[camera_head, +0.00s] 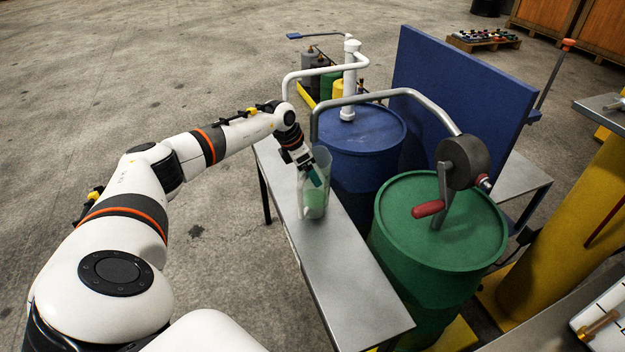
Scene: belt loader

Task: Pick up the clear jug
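A clear jug (317,207) stands upright on a narrow metal bench (349,284), beside the blue drum. The green drum's colour seems to show through its lower part. My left gripper (311,180) reaches in from the left and points down at the jug's upper part. Its fingertips overlap the jug in the picture; I cannot tell whether they are inside it, around its wall or in front of it. Whether the fingers are shut is too small to tell. My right gripper is not in view.
A blue drum (355,150) with a white pump stands behind the bench. A green drum (436,240) with a crank pump and red handle (428,208) stands to its right. A blue panel (459,95) rises behind them. Open concrete floor lies to the left.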

